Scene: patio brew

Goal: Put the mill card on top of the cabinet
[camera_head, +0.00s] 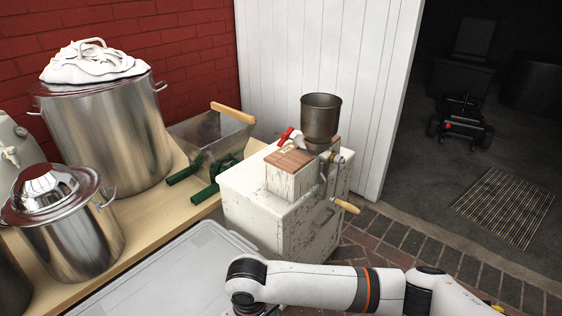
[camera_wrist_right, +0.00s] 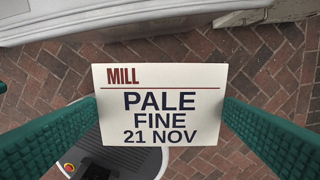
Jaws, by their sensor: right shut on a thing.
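The mill card (camera_wrist_right: 160,104) is a cream-white card reading "MILL PALE FINE 21 NOV". In the right wrist view my right gripper (camera_wrist_right: 160,110) has its green fingers against the card's left and right edges, holding it above the brick floor. The card does not show in the head view, where my right arm comes in at the bottom and its gripper is out of frame. The cabinet (camera_head: 252,208) is worn white and stands in the middle of the head view. A grain mill (camera_head: 321,120) with a metal hopper and a crank stands on its top.
A wooden bench (camera_head: 160,218) at left bears steel pots (camera_head: 105,125) and a metal bin (camera_head: 213,133) beside green bars. A pale grey lid or tub (camera_head: 180,280) lies before the cabinet.

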